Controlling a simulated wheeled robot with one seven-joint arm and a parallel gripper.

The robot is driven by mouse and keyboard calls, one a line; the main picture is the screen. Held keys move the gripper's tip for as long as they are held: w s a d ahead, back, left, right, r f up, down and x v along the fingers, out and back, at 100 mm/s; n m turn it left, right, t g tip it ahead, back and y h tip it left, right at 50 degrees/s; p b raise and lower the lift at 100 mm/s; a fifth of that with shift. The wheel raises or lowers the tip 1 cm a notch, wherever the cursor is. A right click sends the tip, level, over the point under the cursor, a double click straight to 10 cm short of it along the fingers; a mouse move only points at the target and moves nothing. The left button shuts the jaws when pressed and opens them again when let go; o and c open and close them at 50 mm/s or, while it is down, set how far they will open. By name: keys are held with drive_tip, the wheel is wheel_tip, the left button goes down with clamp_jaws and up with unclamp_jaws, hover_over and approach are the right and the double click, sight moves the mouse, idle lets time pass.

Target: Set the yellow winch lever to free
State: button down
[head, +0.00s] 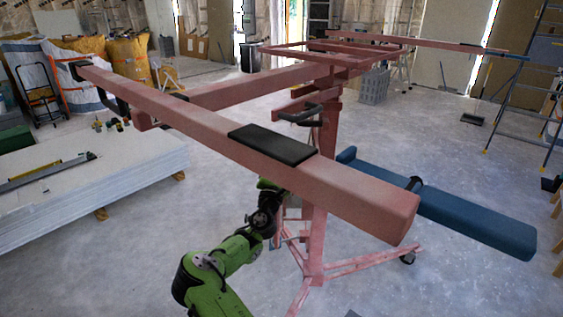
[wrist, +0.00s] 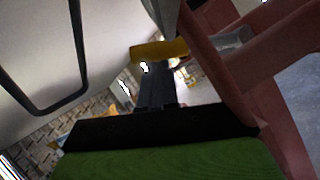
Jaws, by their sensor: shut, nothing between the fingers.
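The yellow winch lever (wrist: 158,50) shows at the upper middle of the wrist view as a short yellow bar. My gripper (wrist: 153,72) is shut and empty, its dark fingers pointing up the picture at the lever. The fingertips look very close to the lever's underside; I cannot tell whether they touch it. The pink panel lift (head: 322,170) stands in the middle of the head view. There its long beam hides my gripper, and I cannot make out the lever.
A pink post (wrist: 215,55) with a grey cylinder (wrist: 232,40) is right of the lever. A black looped handle (wrist: 45,100) is at the left. In the head view, a blue padded beam (head: 460,215) lies right and a white panel stack (head: 90,190) left.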

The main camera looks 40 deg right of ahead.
drive_tip(key=shift+r, duration=0.15)
idle(0.3)
drive_tip(key=w+f+b+v, duration=0.1)
drive_tip(key=f+b+v, duration=0.1)
drive_tip(key=v, duration=1.1)
drive_tip(key=shift+w+d+f, duration=0.2)
drive_tip(key=shift+w, duration=0.2)
